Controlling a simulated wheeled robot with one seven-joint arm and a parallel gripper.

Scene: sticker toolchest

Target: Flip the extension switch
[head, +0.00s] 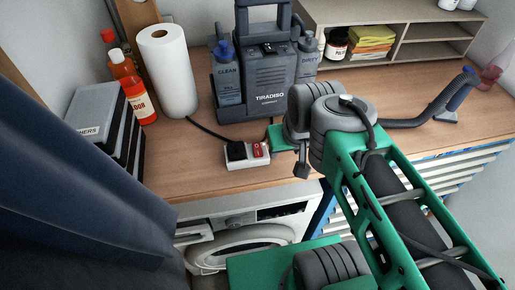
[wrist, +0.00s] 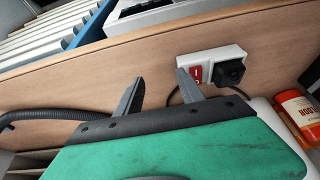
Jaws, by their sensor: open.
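The white extension block (head: 246,161) lies near the front edge of the wooden counter. It has a red switch (head: 257,150) on its right end and a black plug (head: 236,151) on the left. In the wrist view the extension block (wrist: 217,57) shows its red switch (wrist: 196,73) close to one finger. My gripper (wrist: 158,90) is open and empty, with the fingers spread apart. One fingertip is beside the switch; I cannot tell whether it touches. In the head view my wrist hides most of the gripper.
A grey Tiradiso machine (head: 268,85) stands behind the block, with its hose running right. A paper towel roll (head: 167,71), orange bottles (head: 132,87) and dark cases (head: 108,122) stand left. A washing machine (head: 240,246) is below the counter.

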